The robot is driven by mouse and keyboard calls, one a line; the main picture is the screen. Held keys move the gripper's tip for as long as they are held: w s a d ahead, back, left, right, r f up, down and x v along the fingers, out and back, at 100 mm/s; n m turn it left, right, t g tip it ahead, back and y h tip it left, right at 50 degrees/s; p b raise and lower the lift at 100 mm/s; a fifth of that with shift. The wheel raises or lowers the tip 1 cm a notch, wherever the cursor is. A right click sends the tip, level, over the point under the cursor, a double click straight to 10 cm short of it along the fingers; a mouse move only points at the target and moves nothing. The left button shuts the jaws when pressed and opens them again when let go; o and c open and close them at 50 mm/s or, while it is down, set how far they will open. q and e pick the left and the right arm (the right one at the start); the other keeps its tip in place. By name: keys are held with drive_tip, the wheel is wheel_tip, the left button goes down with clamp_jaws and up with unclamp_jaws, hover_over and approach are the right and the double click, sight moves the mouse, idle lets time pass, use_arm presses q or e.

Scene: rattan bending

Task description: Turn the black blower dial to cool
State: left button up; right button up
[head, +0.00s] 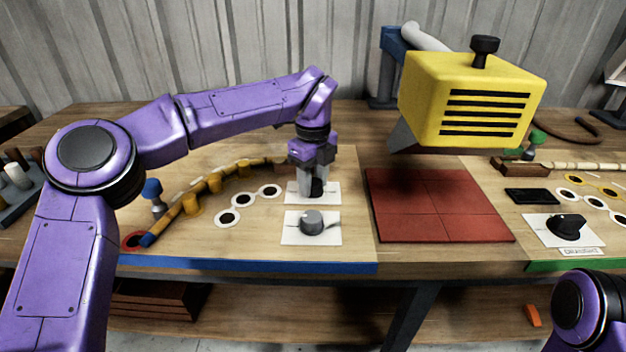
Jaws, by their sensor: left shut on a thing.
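A black dial (317,187) sits on a white plate (331,198) left of the red mat, mostly hidden by my left gripper (311,184). The gripper points straight down with its fingers shut on this dial. The dial's pointer and any marks on the plate are hidden or too small to read. A grey dial (312,222) on a second white plate lies just in front. Another black dial (567,227) sits on a white plate at the right, with a small label below it. My right gripper is out of view; only part of my right arm shows at bottom right.
A yellow slotted heater box (467,100) hangs over the red tiled mat (440,205). Left of the dials, a curved rattan pole (190,204) runs among yellow pegs, near white rings (228,217). A black panel (532,196) lies at right.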

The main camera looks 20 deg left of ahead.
sight(313, 181)
use_arm(q)
drive_tip(key=shift+r, duration=0.15)
drive_tip(key=o, duration=1.1)
drive_tip(key=shift+c, duration=0.2)
wheel_tip(313, 181, up, 10)
drive_tip(key=p, duration=0.1)
drive_tip(key=shift+r, duration=0.2)
